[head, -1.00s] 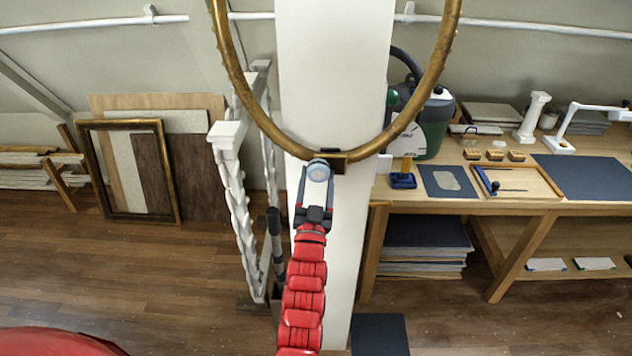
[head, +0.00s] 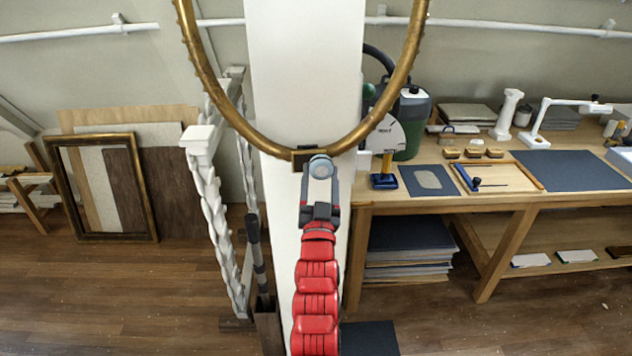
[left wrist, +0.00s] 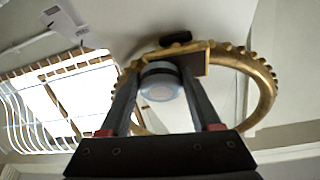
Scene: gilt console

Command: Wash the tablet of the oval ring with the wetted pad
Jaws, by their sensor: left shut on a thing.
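The gilt oval ring (head: 213,91) is in front of a white column, with its top cut off by the head view. Its tablet (head: 301,158) is a small dark block at the ring's lowest point, partly hidden behind the pad. The tablet also shows in the left wrist view (left wrist: 195,62), behind the pad. My left gripper (head: 321,178) is shut on the round, pale pad (head: 322,167), which overlaps the tablet's right part in the head view. I cannot tell whether pad and tablet touch. In the left wrist view the pad (left wrist: 160,84) sits between the fingertips. My right gripper is not in view.
A white column (head: 305,60) stands directly behind the ring. A twisted white post (head: 208,200) is left of it, with frames (head: 100,190) against the wall.

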